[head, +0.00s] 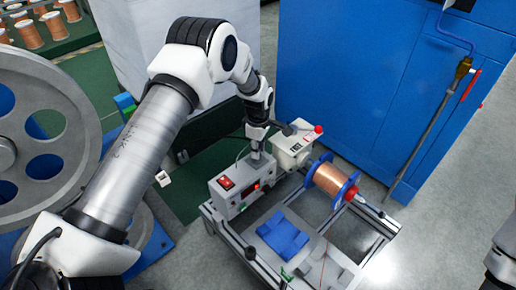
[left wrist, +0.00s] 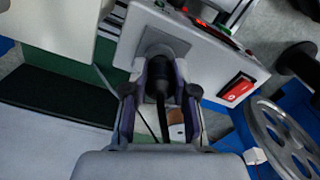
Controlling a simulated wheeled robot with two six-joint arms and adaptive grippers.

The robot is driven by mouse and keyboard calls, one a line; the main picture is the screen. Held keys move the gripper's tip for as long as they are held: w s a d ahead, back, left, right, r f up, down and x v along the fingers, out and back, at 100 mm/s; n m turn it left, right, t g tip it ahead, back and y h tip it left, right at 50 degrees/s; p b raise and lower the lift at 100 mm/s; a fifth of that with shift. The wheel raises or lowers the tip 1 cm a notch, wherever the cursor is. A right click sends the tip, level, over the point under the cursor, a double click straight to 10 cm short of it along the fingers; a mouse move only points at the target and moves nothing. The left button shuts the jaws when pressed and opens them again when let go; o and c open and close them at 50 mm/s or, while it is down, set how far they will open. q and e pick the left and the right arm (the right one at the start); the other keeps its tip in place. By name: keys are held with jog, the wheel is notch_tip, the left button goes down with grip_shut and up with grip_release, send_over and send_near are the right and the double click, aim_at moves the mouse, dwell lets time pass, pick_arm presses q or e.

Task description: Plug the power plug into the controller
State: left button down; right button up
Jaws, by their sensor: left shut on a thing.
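The controller (head: 238,192) is a grey box with a red switch and a small red display, at the near left corner of the metal frame. In the left wrist view the controller (left wrist: 200,60) fills the top, with a pale grey raised socket plate. My left gripper (left wrist: 160,82) is shut on the black power plug (left wrist: 165,72), whose front end is up against that plate. I cannot tell how deep it sits. A thin dark cable runs back from it between the fingers. In the head view my left gripper (head: 257,157) is behind the controller, and the plug is hidden.
A copper wire spool (head: 332,182) with blue flanges and a white box with a red button (head: 292,150) stand on the frame. A blue block (head: 282,236) lies nearer. A large grey wheel (head: 40,150) is at left, a blue cabinet (head: 370,90) behind.

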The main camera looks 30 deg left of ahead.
pick_arm(q)
jog(key=shift+f, duration=0.6)
dwell(0.6)
jog(key=c, duration=0.8)
grip_release()
jog(key=shift+c, duration=0.2)
jog(key=shift+r, duration=0.1)
notch_tip(320, 180, up, 12)
jog(key=shift+f, duration=0.1)
